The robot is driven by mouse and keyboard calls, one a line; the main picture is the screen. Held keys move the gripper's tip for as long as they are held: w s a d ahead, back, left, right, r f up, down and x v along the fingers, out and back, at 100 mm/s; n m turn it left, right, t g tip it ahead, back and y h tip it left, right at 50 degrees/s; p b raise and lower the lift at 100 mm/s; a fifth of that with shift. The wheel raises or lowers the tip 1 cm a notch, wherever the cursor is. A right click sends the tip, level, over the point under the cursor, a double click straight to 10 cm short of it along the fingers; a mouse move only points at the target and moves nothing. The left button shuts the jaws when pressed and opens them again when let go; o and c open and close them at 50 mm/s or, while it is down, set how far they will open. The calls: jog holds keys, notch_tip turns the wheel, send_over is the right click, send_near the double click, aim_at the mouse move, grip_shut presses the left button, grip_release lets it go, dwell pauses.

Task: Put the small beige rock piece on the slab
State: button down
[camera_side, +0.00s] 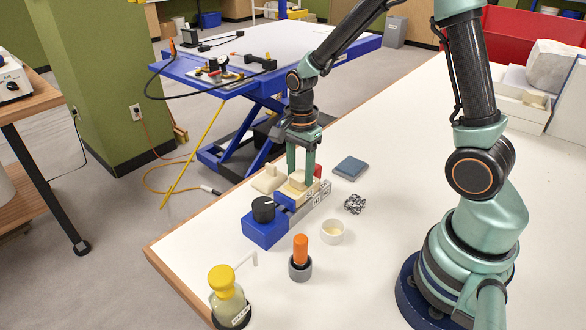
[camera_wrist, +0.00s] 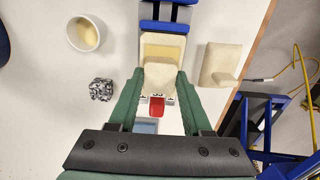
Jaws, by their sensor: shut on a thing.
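The small beige rock piece (camera_wrist: 160,76) sits between the two green fingers of my gripper (camera_wrist: 161,80), which is shut on it. The beige slab (camera_wrist: 163,40) lies in a blue clamp (camera_wrist: 165,27) and has a yellowish band across it. In the wrist view the piece overlaps the near part of the slab. In the side view my gripper (camera_side: 300,177) points down over the slab (camera_side: 287,193) in the clamp (camera_side: 264,231). The piece is low there, but whether it touches the slab I cannot tell.
A beige block with a raised knob (camera_wrist: 222,66) lies beside the clamp. A red part (camera_wrist: 157,106) is close behind the fingers.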

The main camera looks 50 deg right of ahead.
aim_at(300, 174)
jog(key=shift+f, duration=0.1)
jog(key=shift+c, duration=1.7)
grip_release()
notch_tip(300, 174, up, 12)
jog(key=f, duration=0.1)
jog(key=s+a+r+n+t, duration=0.3)
jog(key=s+r+n+t, duration=0.2)
jog(key=n, duration=1.3)
jog(key=s+r, duration=0.1)
jog(key=s, duration=0.2)
jog(key=shift+s+a+r+t, duration=0.15)
jog(key=shift+s+r+t, duration=0.1)
jog(key=shift+r+t, duration=0.05)
